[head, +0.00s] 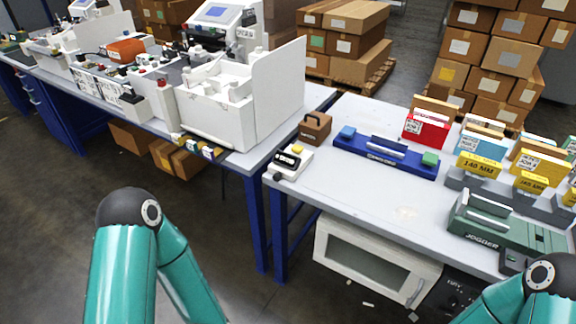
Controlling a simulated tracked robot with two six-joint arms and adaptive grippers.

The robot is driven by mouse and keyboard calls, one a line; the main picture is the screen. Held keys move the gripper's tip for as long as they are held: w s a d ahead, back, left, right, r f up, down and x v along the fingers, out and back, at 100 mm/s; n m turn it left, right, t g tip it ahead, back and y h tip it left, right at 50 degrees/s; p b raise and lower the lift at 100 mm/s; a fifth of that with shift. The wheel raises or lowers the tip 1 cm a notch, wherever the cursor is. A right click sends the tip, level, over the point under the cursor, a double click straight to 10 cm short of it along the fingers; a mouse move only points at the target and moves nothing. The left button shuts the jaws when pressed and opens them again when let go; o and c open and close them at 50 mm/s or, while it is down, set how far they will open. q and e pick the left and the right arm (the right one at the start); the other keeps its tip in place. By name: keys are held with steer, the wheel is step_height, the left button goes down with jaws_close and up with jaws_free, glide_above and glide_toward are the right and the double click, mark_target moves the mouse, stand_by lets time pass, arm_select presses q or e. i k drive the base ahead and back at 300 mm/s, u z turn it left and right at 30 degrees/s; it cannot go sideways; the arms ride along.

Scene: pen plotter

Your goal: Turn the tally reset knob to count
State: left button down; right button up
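A small white box with a dark display panel (288,161) stands on the near left corner of the right table. It has a yellow part on top and a dark round part at its front left. It may be the tally, but its labels are too small to read. I cannot make out a reset knob or its setting for certain. Neither gripper is in view. Only teal links of my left arm at the lower left and of my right arm at the lower right show.
A blue tray (385,165) and a brown box with a handle (315,128) stand near the white box. A green jogger (505,228) sits at the right. White machines fill the left table. A narrow gap separates the tables. The right table's front middle is clear.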

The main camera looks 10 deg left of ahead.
mark_target(276, 178)
steer(key=u, duration=0.05)
steer(key=i, duration=0.45)
steer(key=u, duration=1.15)
